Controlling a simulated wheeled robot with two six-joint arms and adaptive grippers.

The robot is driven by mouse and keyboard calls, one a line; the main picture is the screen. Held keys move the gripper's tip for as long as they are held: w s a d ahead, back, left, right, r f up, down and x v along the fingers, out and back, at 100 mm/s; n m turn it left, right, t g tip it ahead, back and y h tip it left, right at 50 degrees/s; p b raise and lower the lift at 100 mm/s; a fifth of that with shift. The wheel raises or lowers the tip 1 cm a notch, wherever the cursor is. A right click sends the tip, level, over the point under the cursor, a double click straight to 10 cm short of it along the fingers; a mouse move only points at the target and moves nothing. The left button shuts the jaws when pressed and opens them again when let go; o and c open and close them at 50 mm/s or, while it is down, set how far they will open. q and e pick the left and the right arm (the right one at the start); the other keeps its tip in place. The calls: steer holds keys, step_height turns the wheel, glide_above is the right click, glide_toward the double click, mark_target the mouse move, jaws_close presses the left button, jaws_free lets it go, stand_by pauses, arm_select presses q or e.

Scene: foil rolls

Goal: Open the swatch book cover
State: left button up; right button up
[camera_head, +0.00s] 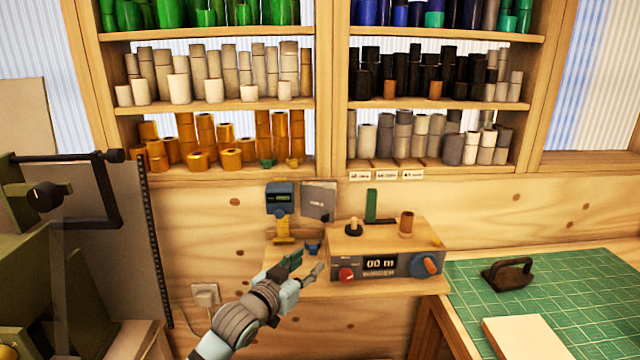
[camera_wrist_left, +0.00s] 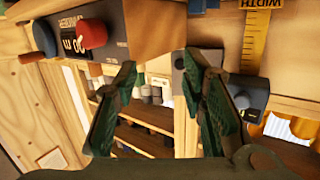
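The swatch book (camera_head: 318,200), with a plain grey cover, stands against the wooden wall beside a blue gauge. Its cover looks closed, though it is small in the head view. My left gripper (camera_head: 304,264) is below and in front of it, pointing up toward it and apart from it. In the left wrist view its two green fingers (camera_wrist_left: 160,95) are spread, with nothing between them. A dark grey panel (camera_wrist_left: 190,68) beside the right finger there is probably the book, partly hidden by that finger. My right gripper is in neither view.
The blue gauge (camera_head: 280,196) and yellow ruler (camera_head: 283,230) are left of the book. A control box (camera_head: 385,250) with knobs stands close right of my gripper. A green cutting mat (camera_head: 560,310) lies farther right. Shelves of rolls are above.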

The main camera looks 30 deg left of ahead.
mark_target(324, 220)
arm_select(q)
steer(key=shift+n+t+y, duration=0.8)
steer(key=shift+n+y, duration=0.1)
steer(key=w+a+r+b, duration=0.1)
steer(key=w, duration=0.3)
steer(key=w+a+b, duration=0.1)
steer(key=w, duration=0.3)
steer(key=w+a+r+b, duration=0.1)
steer(key=w, duration=0.4)
steer(key=shift+r, duration=0.35)
steer(key=shift+w+a+r, duration=0.1)
steer(key=shift+w, duration=0.45)
steer(key=shift+c, duration=0.5)
jaws_close()
